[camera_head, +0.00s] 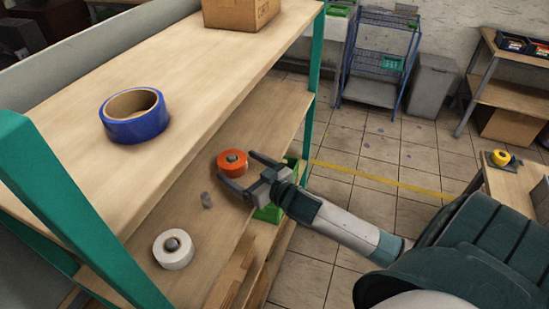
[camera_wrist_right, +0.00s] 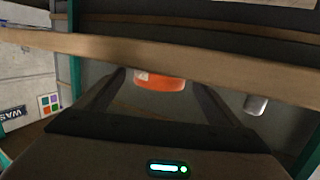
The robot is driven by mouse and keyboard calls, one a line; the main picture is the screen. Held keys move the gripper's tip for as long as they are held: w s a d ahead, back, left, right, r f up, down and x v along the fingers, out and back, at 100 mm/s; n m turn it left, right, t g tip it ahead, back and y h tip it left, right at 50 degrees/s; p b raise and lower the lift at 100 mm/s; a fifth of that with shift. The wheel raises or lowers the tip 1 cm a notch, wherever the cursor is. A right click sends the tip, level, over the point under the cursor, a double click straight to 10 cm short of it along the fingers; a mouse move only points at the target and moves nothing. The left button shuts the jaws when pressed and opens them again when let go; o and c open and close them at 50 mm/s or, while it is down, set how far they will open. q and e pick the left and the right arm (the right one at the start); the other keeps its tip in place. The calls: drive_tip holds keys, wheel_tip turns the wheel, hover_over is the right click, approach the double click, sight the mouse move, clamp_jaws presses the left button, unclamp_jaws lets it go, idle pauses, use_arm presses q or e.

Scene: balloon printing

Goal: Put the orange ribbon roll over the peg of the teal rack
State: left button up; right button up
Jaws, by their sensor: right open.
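The orange ribbon roll (camera_head: 232,170) is on the lower shelf of the teal rack (camera_head: 60,205), with a grey peg end (camera_head: 233,157) showing in its hole, so it appears to sit around that peg. My right gripper (camera_head: 235,165) is open, its fingers on either side of the roll; I cannot tell whether they touch it. The right wrist view shows the roll (camera_wrist_right: 160,83) between the fingers, partly hidden by the upper board. My left gripper is not in view.
A white roll (camera_head: 172,258) sits around another peg. The upper shelf (camera_head: 200,75) overhangs, bearing a blue tape roll (camera_head: 133,128) and a cardboard box (camera_head: 240,12). A green bin (camera_head: 268,213) is below my gripper. The tiled floor at right is mostly free.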

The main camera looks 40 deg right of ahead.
drive_tip(key=b+v, duration=0.4)
drive_tip(key=v, duration=1.1)
drive_tip(key=shift+s, duration=0.1)
drive_tip(key=shift+f, duration=0.1)
idle(0.5)
